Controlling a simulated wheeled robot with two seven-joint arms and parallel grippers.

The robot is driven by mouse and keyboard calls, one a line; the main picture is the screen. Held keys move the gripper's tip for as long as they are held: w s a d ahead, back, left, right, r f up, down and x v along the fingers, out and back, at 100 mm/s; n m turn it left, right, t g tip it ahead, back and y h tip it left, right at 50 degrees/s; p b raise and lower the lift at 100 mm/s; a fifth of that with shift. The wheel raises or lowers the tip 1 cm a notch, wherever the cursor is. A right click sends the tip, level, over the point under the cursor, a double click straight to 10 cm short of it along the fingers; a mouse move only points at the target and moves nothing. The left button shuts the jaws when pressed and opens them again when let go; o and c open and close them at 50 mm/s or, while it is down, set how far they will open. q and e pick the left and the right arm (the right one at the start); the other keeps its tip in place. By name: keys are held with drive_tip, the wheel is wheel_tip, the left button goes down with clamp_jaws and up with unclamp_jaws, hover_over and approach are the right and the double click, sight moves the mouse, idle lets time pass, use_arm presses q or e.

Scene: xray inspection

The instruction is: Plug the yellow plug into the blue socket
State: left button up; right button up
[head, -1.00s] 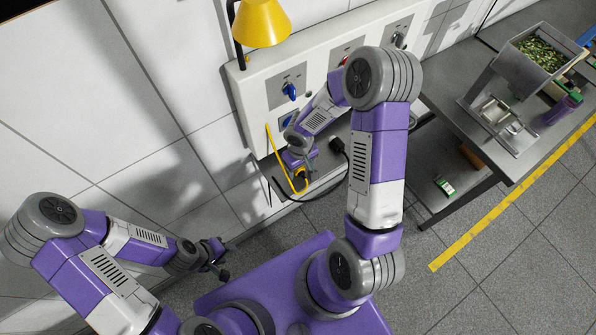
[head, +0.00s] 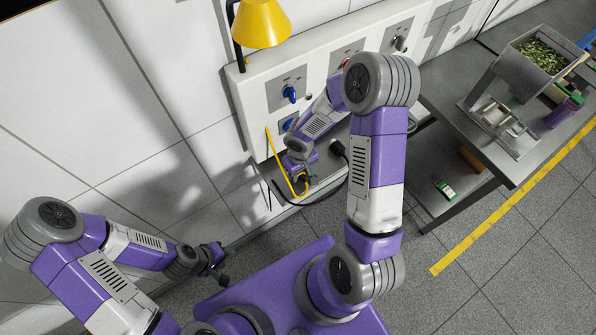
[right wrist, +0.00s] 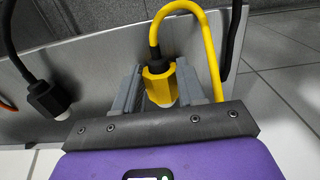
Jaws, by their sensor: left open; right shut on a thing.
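The yellow plug (right wrist: 159,85) is held between the two grey fingers of my right gripper (right wrist: 155,88), which is shut on it. Its yellow cable loops up from a black collar. In the head view my right gripper (head: 299,163) is low in front of the white wall panel, with the yellow plug (head: 302,181) at its end, partly hidden. The blue socket (head: 287,124) shows on the panel under a blue knob, above and left of my right gripper, partly covered by my forearm. My left gripper (head: 219,263) is open and empty at lower left, far from the panel.
A black plug (right wrist: 48,100) on a black cable lies left of my right gripper; it also shows in the head view (head: 337,147). A yellow lamp (head: 261,22) overhangs the panel (head: 256,112). A grey table (head: 440,105) with a hopper stands at right.

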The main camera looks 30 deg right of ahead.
sight(300, 176)
drive_tip(key=shift+r+p, duration=2.55)
drive_tip(key=shift+r, duration=1)
use_arm(q)
wheel_tip(300, 176, up, 5)
drive_tip(key=shift+f, duration=0.1)
use_arm(e)
drive_tip(key=shift+s+a+r+h+b, duration=0.2)
drive_tip(key=shift+s+r+h+b, duration=0.2)
drive_tip(key=shift+b, duration=0.25)
use_arm(q)
wheel_tip(300, 176, down, 6)
drive_tip(key=w+b, duration=0.1)
drive_tip(key=b, duration=0.4)
drive_tip(key=shift+w+d, duration=0.15)
drive_tip(key=shift+d, duration=0.25)
use_arm(e)
drive_tip(key=s+d+r+h, duration=0.1)
drive_tip(key=s+r+h, duration=0.2)
drive_tip(key=r+h, duration=0.3)
drive_tip(key=shift+s+d+r+t, duration=0.3)
drive_tip(key=shift+s+d+r, duration=0.1)
drive_tip(key=shift+r, duration=0.55)
use_arm(q)
drive_tip(key=shift+f, duration=0.1)
use_arm(e)
drive_tip(key=shift+a, duration=0.1)
